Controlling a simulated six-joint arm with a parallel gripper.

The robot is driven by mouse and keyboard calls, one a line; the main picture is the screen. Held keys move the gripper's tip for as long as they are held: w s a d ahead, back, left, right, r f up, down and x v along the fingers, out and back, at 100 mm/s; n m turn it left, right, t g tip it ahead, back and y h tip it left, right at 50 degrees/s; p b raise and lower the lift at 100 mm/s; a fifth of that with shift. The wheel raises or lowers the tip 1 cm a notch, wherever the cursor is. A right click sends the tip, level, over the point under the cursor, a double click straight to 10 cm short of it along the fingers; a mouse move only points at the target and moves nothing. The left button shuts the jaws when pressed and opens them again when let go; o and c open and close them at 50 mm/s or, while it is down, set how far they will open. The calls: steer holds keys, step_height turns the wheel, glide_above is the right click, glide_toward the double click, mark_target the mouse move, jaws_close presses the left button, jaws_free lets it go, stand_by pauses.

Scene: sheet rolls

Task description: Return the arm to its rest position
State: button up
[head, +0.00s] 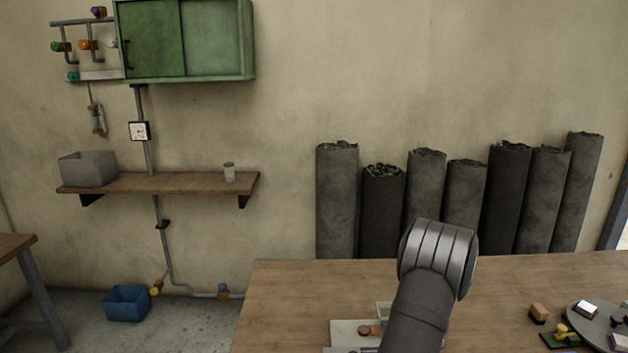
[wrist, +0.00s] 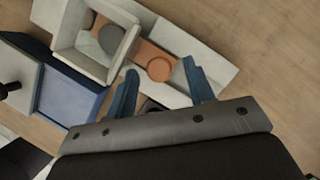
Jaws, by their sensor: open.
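My gripper (wrist: 165,92) shows in the wrist view with its two blue fingers spread apart and nothing between them. It is open above the table, close to a pale tray (wrist: 218,70). In the tray lie an orange-brown piece with a round knob (wrist: 159,68) and a pale square frame (wrist: 70,38) around a grey disc (wrist: 112,39). In the head view my arm rises from the table's front edge, and the gripper itself is hidden. The tray (head: 345,328) shows just left of my arm there.
A blue-grey box (wrist: 68,95) stands left of the tray. Several dark rolls (head: 337,200) stand behind the table. The table's left back (head: 300,285) is clear.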

steer(key=shift+s+a+r, duration=0.1)
steer(key=shift+a+r, duration=0.1)
steer(key=shift+r, duration=0.1)
steer(key=v, duration=1.6)
steer(key=x, duration=1.7)
steer(key=shift+d+f, duration=0.1)
steer(key=shift+f, duration=0.05)
steer(key=d, duration=0.4)
steer(key=shift+r, duration=0.2)
steer(key=d+v, duration=0.1)
steer(key=v, duration=1.7)
steer(key=w+a+f+n+h, duration=0.1)
steer(key=a+f+n+h, duration=0.1)
steer(key=a+n, duration=0.6)
steer(key=w+a+f+n+h, duration=0.1)
steer(key=a+f+n+h, duration=0.2)
steer(key=a+n, duration=0.5)
steer(key=a, duration=1)
steer(key=shift+w+a+t+h, duration=0.15)
steer(key=shift+w+t+h, duration=0.15)
steer(key=shift+t+h, duration=0.1)
steer(key=shift+f, duration=0.15)
steer(key=shift+c, duration=0.4)
